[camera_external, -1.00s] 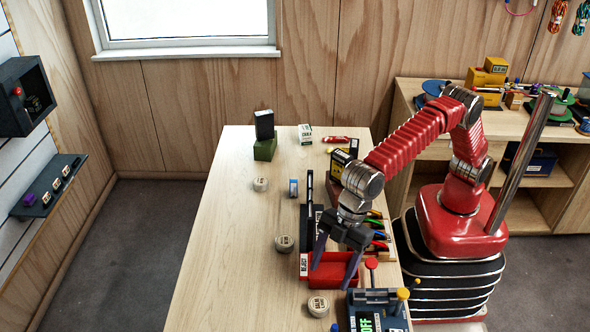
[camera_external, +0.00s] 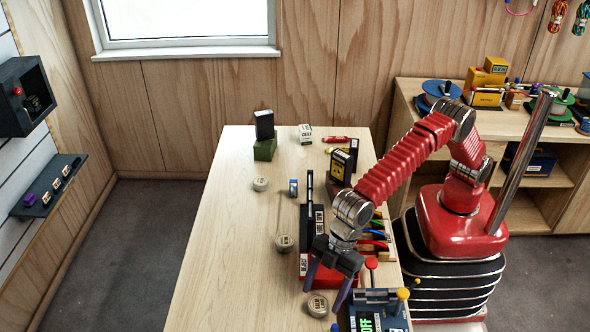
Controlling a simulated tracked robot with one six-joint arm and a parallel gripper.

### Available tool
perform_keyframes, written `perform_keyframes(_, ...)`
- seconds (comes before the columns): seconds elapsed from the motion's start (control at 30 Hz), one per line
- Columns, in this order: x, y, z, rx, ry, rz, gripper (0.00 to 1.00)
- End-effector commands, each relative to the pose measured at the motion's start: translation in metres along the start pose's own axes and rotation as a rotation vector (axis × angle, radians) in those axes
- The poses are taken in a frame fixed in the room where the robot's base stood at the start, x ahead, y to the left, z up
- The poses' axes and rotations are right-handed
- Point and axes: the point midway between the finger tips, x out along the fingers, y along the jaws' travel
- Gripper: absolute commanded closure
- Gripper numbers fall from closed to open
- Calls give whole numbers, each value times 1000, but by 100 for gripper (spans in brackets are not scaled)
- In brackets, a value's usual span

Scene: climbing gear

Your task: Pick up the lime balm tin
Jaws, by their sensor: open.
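Three small round pale tins stand on the wooden table: a far one (camera_external: 261,184), a middle one (camera_external: 284,243) and a near one (camera_external: 317,307). Their labels are too small to read and no lime colour shows, so I cannot tell which is the lime balm tin. My gripper (camera_external: 323,300) is open, pointing down, with its two dark fingers over or beside the near tin. I cannot tell how high the fingertips are above the table. No tin is visibly held.
A red tray (camera_external: 317,271) sits just behind my gripper, partly hidden by it. A dark device with red and yellow knobs (camera_external: 378,309) stands close on the right. Dark upright holders (camera_external: 312,222) stand further back. The table's left side is clear.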

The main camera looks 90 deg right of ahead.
Motion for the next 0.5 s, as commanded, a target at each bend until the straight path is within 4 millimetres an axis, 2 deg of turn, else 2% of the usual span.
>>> perform_keyframes(0.1, 16, 0, 0, 0, -1, 0, 34)
perform_keyframes(0.2, 23, 0, 0, 0, 0, 0, 34)
perform_keyframes(0.5, 24, 0, 0, 0, 0, 0, 34)
